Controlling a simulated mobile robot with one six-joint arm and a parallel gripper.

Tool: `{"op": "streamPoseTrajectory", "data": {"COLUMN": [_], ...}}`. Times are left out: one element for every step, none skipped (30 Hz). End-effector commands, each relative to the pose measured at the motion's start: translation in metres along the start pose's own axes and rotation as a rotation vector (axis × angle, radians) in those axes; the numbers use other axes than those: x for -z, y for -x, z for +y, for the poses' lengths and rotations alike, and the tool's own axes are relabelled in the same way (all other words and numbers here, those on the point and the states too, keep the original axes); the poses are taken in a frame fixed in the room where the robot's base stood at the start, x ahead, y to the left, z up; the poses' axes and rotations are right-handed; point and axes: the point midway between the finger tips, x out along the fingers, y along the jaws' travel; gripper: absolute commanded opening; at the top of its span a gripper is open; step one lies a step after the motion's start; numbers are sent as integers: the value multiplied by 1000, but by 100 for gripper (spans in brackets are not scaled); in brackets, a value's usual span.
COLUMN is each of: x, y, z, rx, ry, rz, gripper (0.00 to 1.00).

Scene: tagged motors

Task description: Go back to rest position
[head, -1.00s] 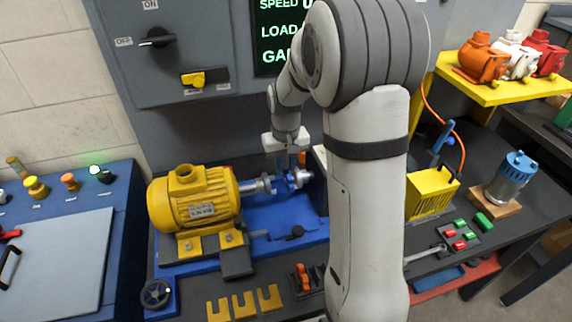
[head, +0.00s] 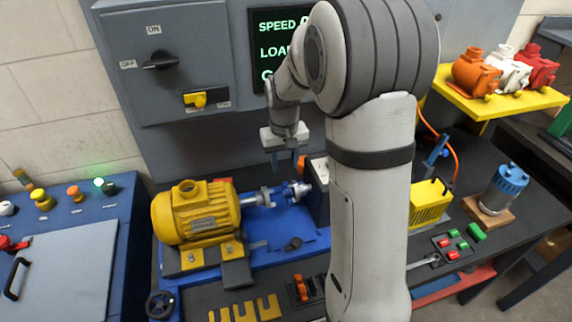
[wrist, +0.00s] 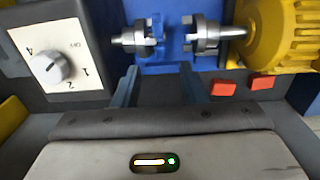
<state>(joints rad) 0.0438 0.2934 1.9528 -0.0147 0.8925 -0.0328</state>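My gripper (head: 287,160) hangs above and behind the shaft coupling of the yellow motor in the head view. In the wrist view my gripper (wrist: 160,88) has its two fingers apart with nothing between them. The yellow motor (head: 197,215) sits on a blue bed (head: 285,238), its shaft reaching right to the metal coupling (head: 292,192). In the wrist view the two coupling halves (wrist: 205,38) lie beyond the fingertips with a gap between them, and part of the yellow motor (wrist: 280,32) shows at right.
A control panel (head: 170,60) and screen stand behind. Orange, white and red motors sit on a yellow shelf (head: 500,100) at right. A blue motor (head: 502,188) stands on a wooden block. A numbered dial (wrist: 55,65) is left of my fingers. Yellow shims (head: 245,308) lie in front.

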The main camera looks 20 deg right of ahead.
Motion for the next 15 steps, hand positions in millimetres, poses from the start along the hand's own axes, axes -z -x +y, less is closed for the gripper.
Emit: {"op": "streamPoseTrajectory", "data": {"x": [0,0,0,0,0,0,-1,-2,-4,-7,-10,-17,-23,-30,-41], "y": [9,11,13,14,14,14,14,14,16,17,20,24,27,31,37], "z": [-1,-1,-1,-2,-2,-2,-2,-2,-3,-3,-4,-5,-6,-7,-8], "rx": [0,0,0,0,0,1,1,1,1,1,1,1,0,0,0], "ry": [0,0,0,0,0,1,1,1,1,1,2,2,2,3,3], "rz": [0,0,0,-1,-1,-1,-1,0,4,9,15,26,34,45,60], "gripper": [38,38,38,38,38,38,38,38,38,38,38,38,38,38,38]}}
